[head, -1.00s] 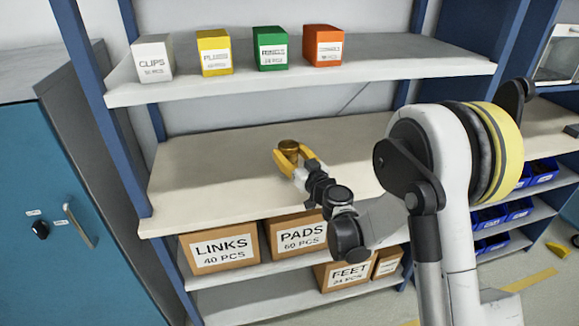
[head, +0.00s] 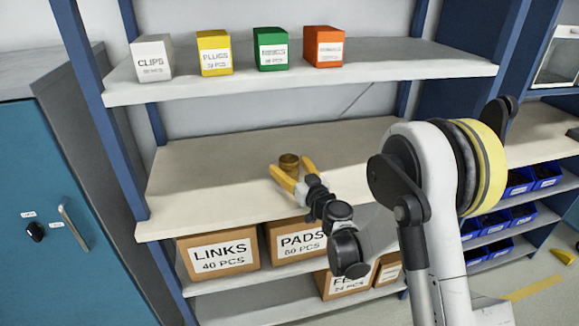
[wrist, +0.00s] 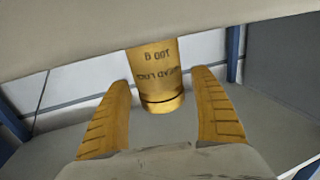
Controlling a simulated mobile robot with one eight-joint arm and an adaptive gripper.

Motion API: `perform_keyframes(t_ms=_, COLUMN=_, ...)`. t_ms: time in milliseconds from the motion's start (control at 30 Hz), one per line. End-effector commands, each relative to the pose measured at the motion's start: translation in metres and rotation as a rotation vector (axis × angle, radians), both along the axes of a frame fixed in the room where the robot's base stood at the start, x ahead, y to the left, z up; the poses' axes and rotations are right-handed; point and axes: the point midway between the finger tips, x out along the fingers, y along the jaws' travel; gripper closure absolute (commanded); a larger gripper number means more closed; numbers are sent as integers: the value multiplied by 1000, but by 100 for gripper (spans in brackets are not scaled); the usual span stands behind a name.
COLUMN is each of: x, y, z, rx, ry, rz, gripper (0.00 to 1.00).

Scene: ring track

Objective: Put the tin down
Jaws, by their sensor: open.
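The tin (head: 289,164) is a small gold-brown cylinder standing on the middle shelf (head: 200,185) of the rack. In the wrist view the tin (wrist: 157,75) shows printed lettering that appears upside down, with a dark band near one end. My gripper (head: 296,170) has yellow fingers spread wide, just in front of the tin. In the wrist view my gripper (wrist: 164,95) shows a clear gap between each finger and the tin, so it holds nothing.
The top shelf (head: 300,75) bears white, yellow, green and orange boxes. Labelled cartons, including LINKS (head: 218,254), sit on the shelf below. A blue rack post (head: 110,130) stands at left. The middle shelf is clear around the tin.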

Motion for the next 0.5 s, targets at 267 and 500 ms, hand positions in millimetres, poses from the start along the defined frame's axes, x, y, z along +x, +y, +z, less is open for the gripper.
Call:
perform_keyframes(t_ms=267, x=-18, y=-10, z=5, rx=0, ry=0, rz=-1, gripper=26)
perform_keyframes(t_ms=500, x=-68, y=-38, z=-1, rx=0, ry=0, rz=-2, gripper=26)
